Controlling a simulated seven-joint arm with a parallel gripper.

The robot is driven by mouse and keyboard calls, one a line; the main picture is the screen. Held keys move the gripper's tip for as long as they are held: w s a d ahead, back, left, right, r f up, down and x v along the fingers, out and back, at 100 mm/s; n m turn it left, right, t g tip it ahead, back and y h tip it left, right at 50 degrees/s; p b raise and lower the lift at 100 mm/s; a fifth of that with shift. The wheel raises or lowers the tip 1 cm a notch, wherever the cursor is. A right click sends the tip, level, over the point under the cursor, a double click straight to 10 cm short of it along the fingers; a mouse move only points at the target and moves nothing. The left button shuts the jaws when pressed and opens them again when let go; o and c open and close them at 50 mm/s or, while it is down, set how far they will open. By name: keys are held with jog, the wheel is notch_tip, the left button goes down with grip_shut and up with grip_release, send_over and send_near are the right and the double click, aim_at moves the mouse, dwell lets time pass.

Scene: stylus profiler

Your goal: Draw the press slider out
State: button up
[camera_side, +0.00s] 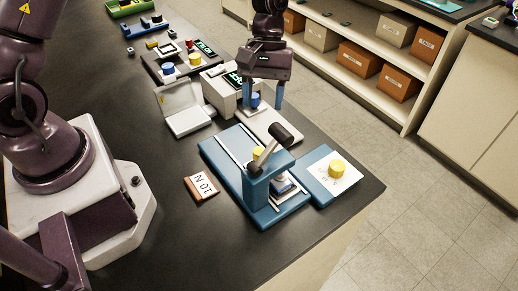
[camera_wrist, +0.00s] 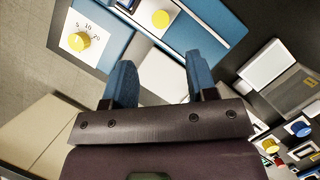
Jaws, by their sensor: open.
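The blue press (camera_side: 235,163) stands on the dark bench, with a post, a lever with a black handle (camera_side: 286,135) and a pale rail along its base. A yellow knob (camera_side: 258,153) sits low behind the lever, partly hidden; in the wrist view a yellow knob (camera_wrist: 160,18) shows on a white plate on the blue base. I cannot tell for sure which part is the slider. My gripper (camera_side: 265,105) is open and points down behind the press, apart from it. In the wrist view its blue fingers (camera_wrist: 160,82) have nothing held between them.
A blue panel with a yellow dial (camera_side: 336,168) adjoins the press on the right. A 10 N card (camera_side: 201,187) lies left of it. A white instrument (camera_side: 219,86) and an open pale case (camera_side: 184,110) stand behind. Shelves with boxes (camera_side: 358,60) lie across the floor.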

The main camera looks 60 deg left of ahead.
aim_at(259, 150)
jog(key=x, duration=1.1)
jog(key=shift+s+d+f, duration=0.1)
jog(key=shift+f, duration=0.25)
grip_shut()
